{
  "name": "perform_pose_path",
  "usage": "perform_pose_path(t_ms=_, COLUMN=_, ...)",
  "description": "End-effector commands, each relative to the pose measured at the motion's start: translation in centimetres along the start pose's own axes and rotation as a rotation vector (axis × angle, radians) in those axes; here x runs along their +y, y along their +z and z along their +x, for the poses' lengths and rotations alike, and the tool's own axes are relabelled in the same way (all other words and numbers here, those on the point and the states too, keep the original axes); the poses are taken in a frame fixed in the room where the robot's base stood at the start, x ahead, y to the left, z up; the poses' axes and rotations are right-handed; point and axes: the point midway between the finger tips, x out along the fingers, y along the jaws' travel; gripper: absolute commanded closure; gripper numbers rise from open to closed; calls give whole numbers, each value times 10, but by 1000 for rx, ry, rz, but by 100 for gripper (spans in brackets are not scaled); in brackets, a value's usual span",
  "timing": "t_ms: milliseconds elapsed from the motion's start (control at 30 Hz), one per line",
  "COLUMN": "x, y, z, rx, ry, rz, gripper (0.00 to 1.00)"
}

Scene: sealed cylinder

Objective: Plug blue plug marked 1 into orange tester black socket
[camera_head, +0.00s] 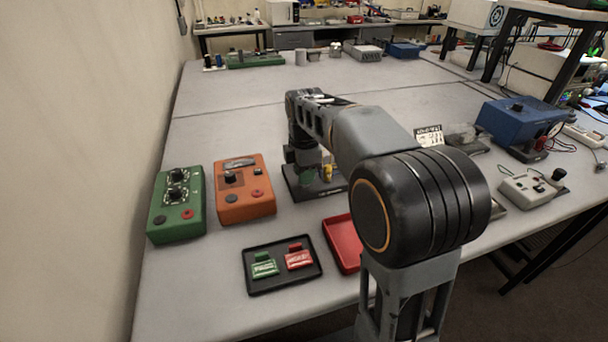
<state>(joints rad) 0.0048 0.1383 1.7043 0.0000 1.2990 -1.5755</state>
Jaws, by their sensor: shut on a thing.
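The orange tester (245,187) lies at the left middle of the bench, with a dark knob near its top left. Its black socket (232,199) is at the lower left of its face, and a red socket (257,194) is to the right of it. My gripper (304,172) points down over a black plug stand (318,192), to the right of the tester. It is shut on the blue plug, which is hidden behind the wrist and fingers. A green plug (306,177) and a yellow plug (328,172) show at the stand. The number marks cannot be read.
A green box with knobs (177,205) stands left of the tester. In front are a black tray (256,286) holding a green and a red piece, and a red tray (341,240). A blue device (518,120) stands at the right.

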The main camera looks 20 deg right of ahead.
Motion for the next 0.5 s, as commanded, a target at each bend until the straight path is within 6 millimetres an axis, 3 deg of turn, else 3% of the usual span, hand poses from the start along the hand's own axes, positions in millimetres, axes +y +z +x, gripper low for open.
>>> perform_pose_path(t_ms=500, x=0, y=0, z=-23, rx=0, ry=1, rz=0, gripper=100)
